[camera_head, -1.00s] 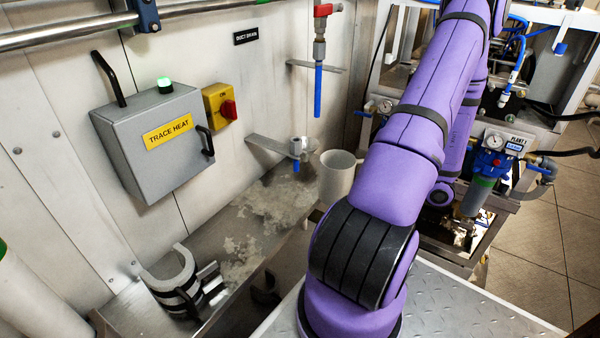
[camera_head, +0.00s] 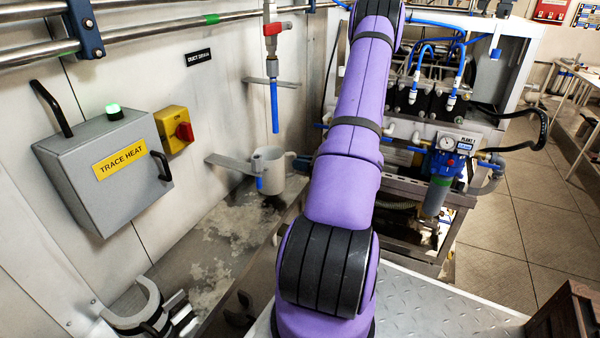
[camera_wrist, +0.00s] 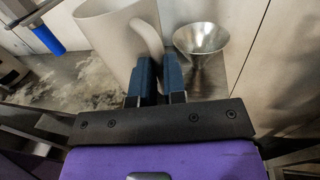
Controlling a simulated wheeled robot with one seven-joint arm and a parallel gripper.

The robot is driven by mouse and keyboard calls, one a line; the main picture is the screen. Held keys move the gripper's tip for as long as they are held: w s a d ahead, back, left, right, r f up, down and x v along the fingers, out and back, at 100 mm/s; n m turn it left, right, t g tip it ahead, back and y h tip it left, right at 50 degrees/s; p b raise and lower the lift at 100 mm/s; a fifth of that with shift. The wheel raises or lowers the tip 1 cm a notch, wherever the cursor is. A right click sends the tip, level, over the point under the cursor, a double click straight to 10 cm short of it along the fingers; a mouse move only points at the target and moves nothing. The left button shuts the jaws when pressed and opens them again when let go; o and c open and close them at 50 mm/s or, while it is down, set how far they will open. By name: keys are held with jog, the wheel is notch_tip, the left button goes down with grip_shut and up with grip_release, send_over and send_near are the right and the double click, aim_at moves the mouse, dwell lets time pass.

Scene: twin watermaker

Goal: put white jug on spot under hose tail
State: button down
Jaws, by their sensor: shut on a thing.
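The white jug (camera_head: 270,166) is partly behind the end of the lower wall bracket in the head view, its handle to the right. In the wrist view the jug (camera_wrist: 112,38) is at upper left, and my gripper (camera_wrist: 160,72) is shut on its handle. A long blue hose tail (camera_head: 274,105) hangs from a red-handled valve above the jug. A shorter blue tail (camera_head: 259,184) hangs from the lower bracket, in front of the jug. Whether the jug touches the surface below is unclear.
The lower bracket (camera_head: 228,163) juts from the wall close to the jug. A metal funnel (camera_wrist: 202,38) is right of the handle in the wrist view. A grey TRACE HEAT box (camera_head: 105,168) is on the wall at left. A white curved holder (camera_head: 135,308) is at lower left.

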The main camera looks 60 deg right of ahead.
jog(key=shift+f, duration=1.8)
jog(key=c, duration=1.2)
grip_release()
jog(key=shift+f, duration=0.1)
jog(key=v, duration=1.2)
